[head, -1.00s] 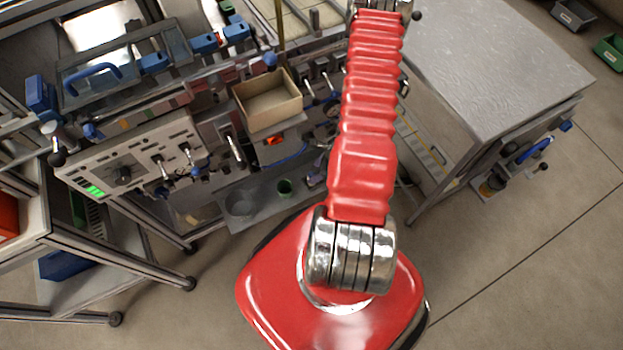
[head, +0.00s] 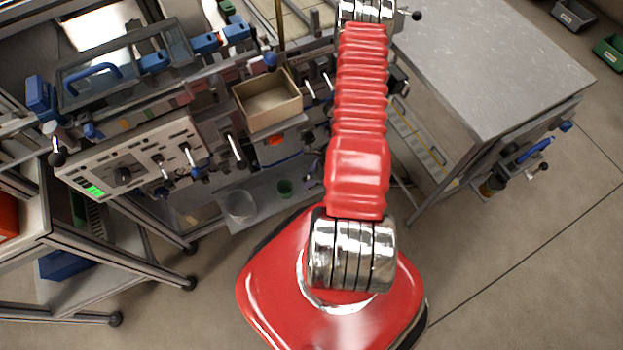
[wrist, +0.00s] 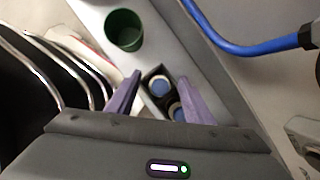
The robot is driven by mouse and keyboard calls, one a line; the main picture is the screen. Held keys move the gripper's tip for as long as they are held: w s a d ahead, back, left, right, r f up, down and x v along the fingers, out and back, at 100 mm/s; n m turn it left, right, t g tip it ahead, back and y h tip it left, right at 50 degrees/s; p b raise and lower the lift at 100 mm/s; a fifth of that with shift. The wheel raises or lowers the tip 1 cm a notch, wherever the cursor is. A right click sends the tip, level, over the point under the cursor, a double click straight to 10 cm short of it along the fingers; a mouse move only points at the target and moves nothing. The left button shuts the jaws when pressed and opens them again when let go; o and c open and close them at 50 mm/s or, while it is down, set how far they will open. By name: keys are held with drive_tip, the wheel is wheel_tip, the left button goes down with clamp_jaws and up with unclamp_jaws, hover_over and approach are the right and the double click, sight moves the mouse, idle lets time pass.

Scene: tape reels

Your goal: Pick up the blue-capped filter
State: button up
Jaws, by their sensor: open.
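Two blue-capped filters stand side by side in a dark holder in the wrist view: an upper one (wrist: 160,86) and a lower one (wrist: 177,112), partly covered by the right finger. My gripper (wrist: 159,77) is open, with its two purple fingers on either side of the holder in the picture. Nothing is held between them. I cannot tell how far above the caps the fingertips are.
A green cup (wrist: 124,30) stands just beyond the holder; it also shows in the head view (head: 285,188), beside a clear cup (head: 239,205). A blue hose or handle (wrist: 240,48) crosses the upper right. A cardboard-coloured box (head: 268,102) and a metal table (head: 490,65) flank my arm.

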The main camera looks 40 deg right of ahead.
drive_tip(key=shift+c, duration=0.2)
drive_tip(key=c, duration=1.1)
drive_tip(key=shift+r, duration=0.1)
